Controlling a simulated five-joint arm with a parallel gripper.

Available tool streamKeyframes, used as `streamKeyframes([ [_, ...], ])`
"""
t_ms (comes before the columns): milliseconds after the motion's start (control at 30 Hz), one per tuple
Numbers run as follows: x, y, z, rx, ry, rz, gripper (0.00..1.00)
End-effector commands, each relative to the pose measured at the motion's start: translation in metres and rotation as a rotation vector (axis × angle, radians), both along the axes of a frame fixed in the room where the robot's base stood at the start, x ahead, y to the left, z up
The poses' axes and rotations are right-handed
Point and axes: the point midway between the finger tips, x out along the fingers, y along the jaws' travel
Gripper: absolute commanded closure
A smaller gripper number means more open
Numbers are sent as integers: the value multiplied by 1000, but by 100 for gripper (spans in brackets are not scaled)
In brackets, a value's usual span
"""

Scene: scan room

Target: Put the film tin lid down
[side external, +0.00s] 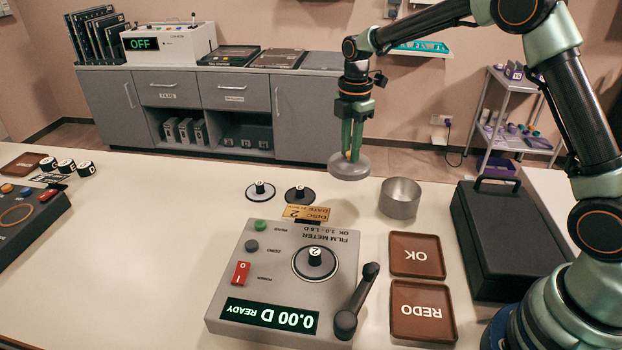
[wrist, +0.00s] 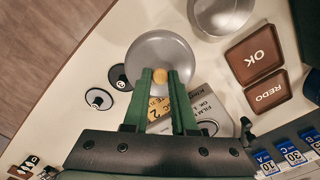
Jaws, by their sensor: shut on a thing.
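The film tin lid (side external: 349,168) is a grey round disc with a yellow knob on top. My gripper (side external: 352,150) is shut on that knob and holds the lid up in the air, roughly level, near the table's far edge. The wrist view shows the lid (wrist: 160,54) with the knob between the green fingertips (wrist: 160,76). The open film tin (side external: 400,198) stands on the table to the right of the lid and lower. It also shows at the top of the wrist view (wrist: 222,12). Its inside is partly seen.
The film meter (side external: 285,275) stands in front, reading 0.00 D READY. Brown OK (side external: 417,254) and REDO (side external: 421,309) trays lie beside it. Two numbered discs (side external: 260,191) (side external: 299,194) lie left of the lid. A black case (side external: 510,238) stands right.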

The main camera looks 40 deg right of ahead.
Motion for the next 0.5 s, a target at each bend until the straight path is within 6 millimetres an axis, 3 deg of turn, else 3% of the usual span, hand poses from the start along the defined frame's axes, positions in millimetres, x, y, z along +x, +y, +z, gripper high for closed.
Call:
streamKeyframes([
  [200,-1,0,-50,0,4,0,100],
  [500,0,0,-75,0,1,0,100],
])
